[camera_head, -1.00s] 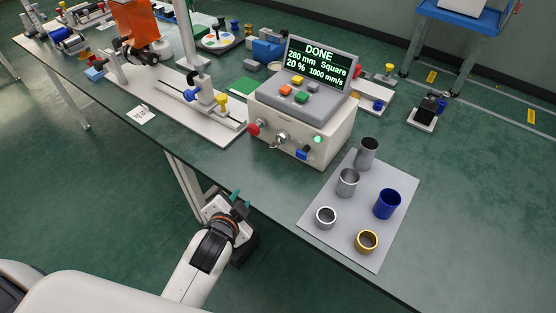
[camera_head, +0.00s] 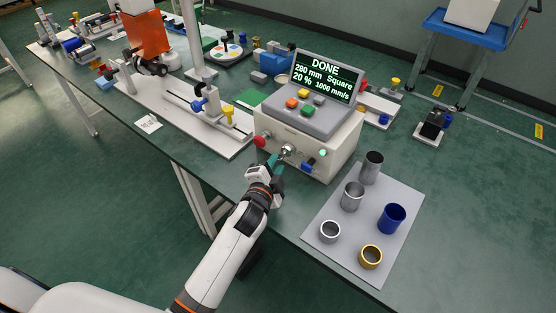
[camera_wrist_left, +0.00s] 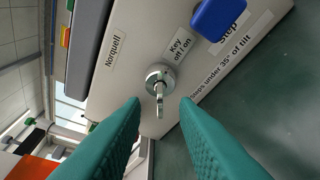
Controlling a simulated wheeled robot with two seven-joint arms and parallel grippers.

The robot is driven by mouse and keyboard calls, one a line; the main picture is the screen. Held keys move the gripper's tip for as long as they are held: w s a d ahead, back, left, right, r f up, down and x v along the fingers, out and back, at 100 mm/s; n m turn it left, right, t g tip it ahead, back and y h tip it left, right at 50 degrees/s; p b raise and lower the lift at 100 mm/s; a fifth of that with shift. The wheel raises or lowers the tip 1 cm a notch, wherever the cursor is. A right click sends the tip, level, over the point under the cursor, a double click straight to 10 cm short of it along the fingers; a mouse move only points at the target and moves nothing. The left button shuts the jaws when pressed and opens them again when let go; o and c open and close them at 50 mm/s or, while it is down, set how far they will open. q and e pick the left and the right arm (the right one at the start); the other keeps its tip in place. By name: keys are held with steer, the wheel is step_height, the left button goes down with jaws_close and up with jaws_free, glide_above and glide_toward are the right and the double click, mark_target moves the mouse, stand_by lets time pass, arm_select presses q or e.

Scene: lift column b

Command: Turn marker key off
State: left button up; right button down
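The marker controller box (camera_head: 306,130) stands on the green table with its screen reading DONE. Its metal key (camera_wrist_left: 159,92) sits in a round lock under the label "Key off / on" (camera_wrist_left: 179,46) in the left wrist view; in the head view the key (camera_head: 288,149) is on the front panel. My left gripper (camera_head: 277,163) is in front of the panel, close to the key. In the left wrist view its two green fingers (camera_wrist_left: 158,118) are apart on either side of the key, with nothing between them touching it. My right gripper is not in view.
A red knob (camera_head: 260,141) is left of the key. A blue switch (camera_head: 308,166) and a lit green lamp (camera_head: 323,153) are right of it. A grey mat (camera_head: 340,240) with metal and blue cups lies to the right.

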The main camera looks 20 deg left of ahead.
mark_target(281, 156)
arm_select(q)
steer(key=shift+w+f, duration=0.15)
steer(key=shift+w, duration=0.55)
steer(key=shift+w+f, duration=0.1)
steer(key=shift+w, duration=0.55)
steer(key=shift+c, duration=0.6)
jaws_close()
